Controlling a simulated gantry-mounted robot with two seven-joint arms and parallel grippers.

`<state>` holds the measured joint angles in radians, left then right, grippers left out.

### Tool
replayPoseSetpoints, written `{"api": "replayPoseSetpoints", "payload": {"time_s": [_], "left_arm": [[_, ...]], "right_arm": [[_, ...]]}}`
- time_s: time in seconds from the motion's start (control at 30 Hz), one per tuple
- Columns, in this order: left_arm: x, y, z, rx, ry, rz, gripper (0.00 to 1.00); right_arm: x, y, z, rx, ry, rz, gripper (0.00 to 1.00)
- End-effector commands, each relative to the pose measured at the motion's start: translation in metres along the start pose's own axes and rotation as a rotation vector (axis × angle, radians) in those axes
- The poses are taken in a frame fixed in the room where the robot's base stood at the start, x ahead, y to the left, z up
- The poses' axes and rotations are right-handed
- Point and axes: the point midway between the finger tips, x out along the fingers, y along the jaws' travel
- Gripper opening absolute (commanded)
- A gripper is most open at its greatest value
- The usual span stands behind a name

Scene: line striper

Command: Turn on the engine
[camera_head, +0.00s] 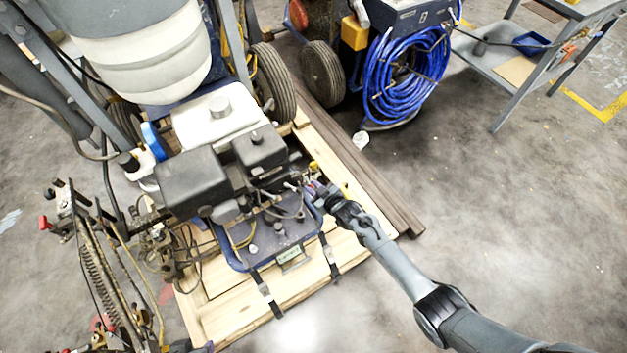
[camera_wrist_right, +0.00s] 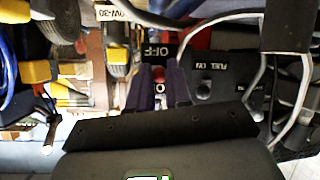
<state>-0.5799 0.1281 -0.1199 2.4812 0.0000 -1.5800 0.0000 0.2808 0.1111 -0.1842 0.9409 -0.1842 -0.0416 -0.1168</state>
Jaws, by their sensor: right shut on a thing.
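The engine (camera_head: 245,165) is a dark and black block with a white tank, on the line striper above a wooden pallet. My right gripper (camera_head: 314,190) reaches in from the right to the engine's near right side. In the right wrist view, its two dark fingers (camera_wrist_right: 159,86) are shut on a small red switch (camera_wrist_right: 159,73) beside a black "OFF" label (camera_wrist_right: 156,50). The fingers partly hide the switch, and I cannot tell its position. A black "FUEL" panel (camera_wrist_right: 215,72) with a dark knob lies just right of the fingers. My left gripper is not in view.
The wooden pallet (camera_head: 235,318) lies under the machine. Hoses and levers (camera_head: 100,260) crowd the left. A blue hose coil (camera_head: 405,75) and a grey cart (camera_head: 520,70) stand behind. Loose cables (camera_wrist_right: 262,70) hang near the fingers. The floor at right is mostly clear.

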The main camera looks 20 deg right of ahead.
Motion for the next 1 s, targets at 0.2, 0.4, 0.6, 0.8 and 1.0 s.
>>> {"api": "replayPoseSetpoints", "payload": {"time_s": [0.2, 0.4, 0.6, 0.8, 1.0], "left_arm": [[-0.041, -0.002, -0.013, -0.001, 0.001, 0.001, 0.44], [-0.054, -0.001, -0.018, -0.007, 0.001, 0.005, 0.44], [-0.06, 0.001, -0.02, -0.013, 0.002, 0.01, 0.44], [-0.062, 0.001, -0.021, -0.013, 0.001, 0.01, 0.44], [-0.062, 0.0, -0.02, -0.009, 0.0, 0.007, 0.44]], "right_arm": [[-0.004, 0.005, -0.018, 0.016, -0.181, -0.047, 0.0], [-0.003, 0.006, -0.021, 0.03, -0.31, -0.081, 0.0], [-0.002, 0.006, -0.023, 0.039, -0.393, -0.103, 0.0], [-0.002, 0.006, -0.024, 0.042, -0.432, -0.114, 0.0], [-0.002, 0.006, -0.024, 0.043, -0.439, -0.116, 0.0]]}}
